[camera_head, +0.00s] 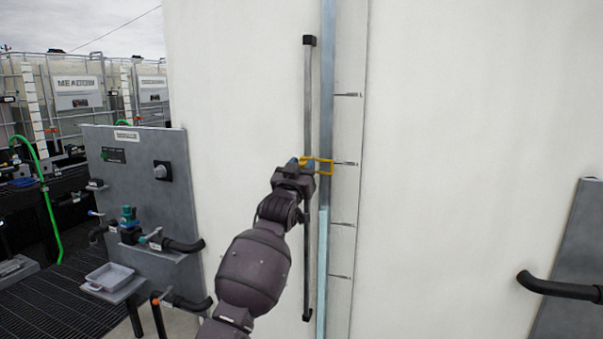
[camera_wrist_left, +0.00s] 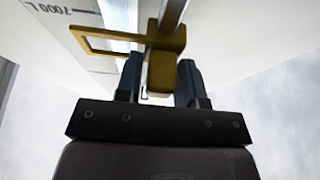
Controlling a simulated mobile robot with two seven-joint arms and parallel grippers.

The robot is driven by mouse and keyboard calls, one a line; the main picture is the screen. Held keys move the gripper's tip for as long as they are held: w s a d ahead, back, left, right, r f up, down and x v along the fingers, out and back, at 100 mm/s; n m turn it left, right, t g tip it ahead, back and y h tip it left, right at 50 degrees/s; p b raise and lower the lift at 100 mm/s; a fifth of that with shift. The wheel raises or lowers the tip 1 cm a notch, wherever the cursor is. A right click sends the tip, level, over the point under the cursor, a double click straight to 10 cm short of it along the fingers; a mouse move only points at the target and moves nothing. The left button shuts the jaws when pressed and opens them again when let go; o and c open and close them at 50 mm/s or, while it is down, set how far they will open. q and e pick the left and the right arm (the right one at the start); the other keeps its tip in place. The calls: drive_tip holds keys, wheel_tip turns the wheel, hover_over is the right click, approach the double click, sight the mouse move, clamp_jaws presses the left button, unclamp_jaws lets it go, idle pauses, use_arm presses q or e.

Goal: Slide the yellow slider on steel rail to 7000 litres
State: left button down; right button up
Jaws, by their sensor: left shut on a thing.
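The yellow slider (camera_head: 325,167) sits on the vertical steel rail (camera_head: 308,95) on the white tank wall. Its open pointer frame reaches right across the clear level tube (camera_head: 327,110) to the scale strip (camera_head: 346,200). My left gripper (camera_head: 301,162) is at the slider, shut on its block. In the left wrist view the yellow slider (camera_wrist_left: 160,70) stands between the two fingers of the left gripper (camera_wrist_left: 160,85). A "7000 L" label (camera_wrist_left: 62,12) shows at the upper left there, near a scale mark and the pointer frame. The scale labels are too small to read in the head view. My right gripper is not in view.
A grey panel (camera_head: 140,190) with valves, black hoses and a small tray (camera_head: 109,276) stands to the left. A black hose (camera_head: 555,287) and grey panel (camera_head: 575,250) are at the right.

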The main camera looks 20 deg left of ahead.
use_arm(q)
drive_tip(key=shift+r, duration=0.2)
drive_tip(key=c, duration=0.9)
unclamp_jaws()
drive_tip(key=shift+f, duration=0.1)
drive_tip(key=b+v, duration=0.1)
drive_tip(key=v, duration=0.9)
drive_tip(key=shift+s+f, duration=0.1)
drive_tip(key=shift+s, duration=0.25)
